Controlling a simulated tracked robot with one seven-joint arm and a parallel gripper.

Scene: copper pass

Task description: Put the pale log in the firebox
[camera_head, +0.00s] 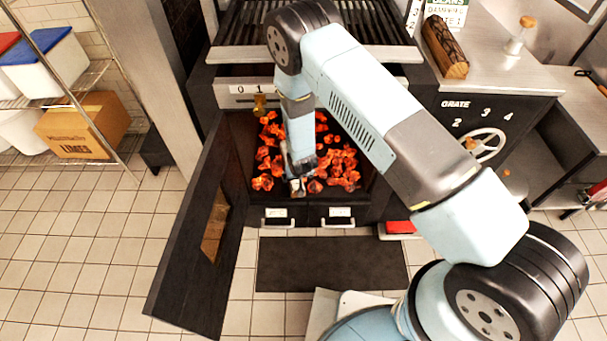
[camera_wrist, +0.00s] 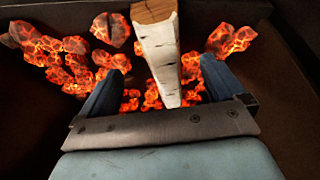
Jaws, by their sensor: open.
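The pale log (camera_wrist: 161,52), with white birch bark and a brown cut end, lies over the glowing coals in the wrist view. It runs lengthwise between the two fingers of my gripper (camera_wrist: 166,62), which is open, with gaps on both sides of the log. In the head view my gripper (camera_head: 297,184) reaches down inside the firebox (camera_head: 236,152), whose dark door (camera_head: 198,235) stands open to the left. My arm hides much of the log in the head view. Whether the log rests fully on the coals is hard to tell.
Glowing coals (camera_head: 342,166) cover the firebox floor. A grill grate (camera_head: 315,22) is above the opening. A darker log (camera_head: 444,47) lies on the counter at right, near a handwheel (camera_head: 484,146). A dark mat (camera_head: 330,265) lies on the tiled floor in front.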

